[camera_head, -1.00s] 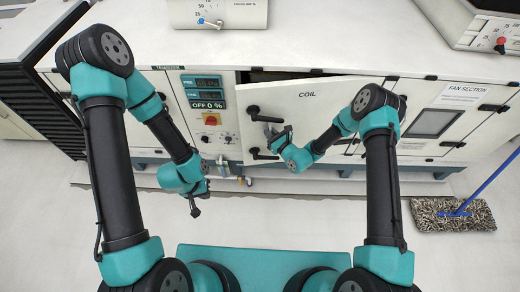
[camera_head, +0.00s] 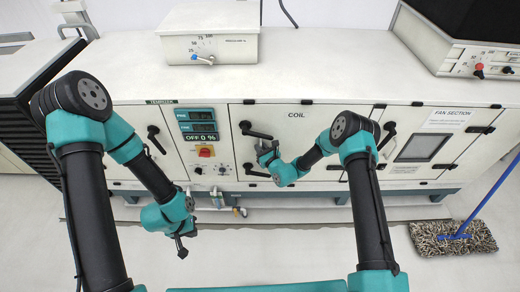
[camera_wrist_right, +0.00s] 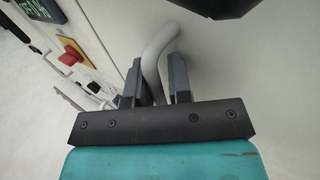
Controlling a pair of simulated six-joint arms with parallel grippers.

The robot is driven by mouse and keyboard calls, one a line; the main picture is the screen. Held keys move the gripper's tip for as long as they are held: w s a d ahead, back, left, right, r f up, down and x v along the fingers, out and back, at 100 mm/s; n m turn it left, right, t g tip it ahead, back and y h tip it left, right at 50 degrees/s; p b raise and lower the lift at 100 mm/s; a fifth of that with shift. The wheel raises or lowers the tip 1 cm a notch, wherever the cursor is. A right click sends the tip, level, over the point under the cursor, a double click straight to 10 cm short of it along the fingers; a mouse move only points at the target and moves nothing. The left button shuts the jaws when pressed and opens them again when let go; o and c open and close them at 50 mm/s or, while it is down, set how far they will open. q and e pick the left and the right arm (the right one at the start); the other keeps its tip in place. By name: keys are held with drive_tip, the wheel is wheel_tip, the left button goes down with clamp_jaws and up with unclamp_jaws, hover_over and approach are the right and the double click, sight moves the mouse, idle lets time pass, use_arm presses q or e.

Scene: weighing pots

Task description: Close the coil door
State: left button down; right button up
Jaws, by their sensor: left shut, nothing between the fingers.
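The white coil door (camera_head: 310,120) is in the middle of the cabinet front in the head view and looks about flush with the panels beside it. It has two black lever handles near its left edge, an upper one (camera_head: 258,132) and a lower one (camera_head: 257,173). My right gripper (camera_head: 267,151) is between these levers at the door's left side. My left gripper (camera_head: 181,246) is shut and empty, low in front of the cabinet, apart from the door.
A control panel (camera_head: 205,150) with displays and a red-yellow switch is left of the door. The fan section (camera_head: 440,140) is on the right. Pipes and valves (camera_head: 225,203) stick out below the panel. A mop (camera_head: 453,237) lies on the floor at right.

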drive_tip(key=shift+o, duration=1.2)
drive_tip(key=shift+w+d+r, duration=0.1)
drive_tip(key=shift+d, duration=0.1)
drive_tip(key=shift+s+d, duration=0.3)
drive_tip(key=shift+s, duration=0.05)
drive_tip(key=v, duration=1.6)
drive_tip(key=shift+s+a, duration=0.25)
drive_tip(key=shift+s, duration=0.15)
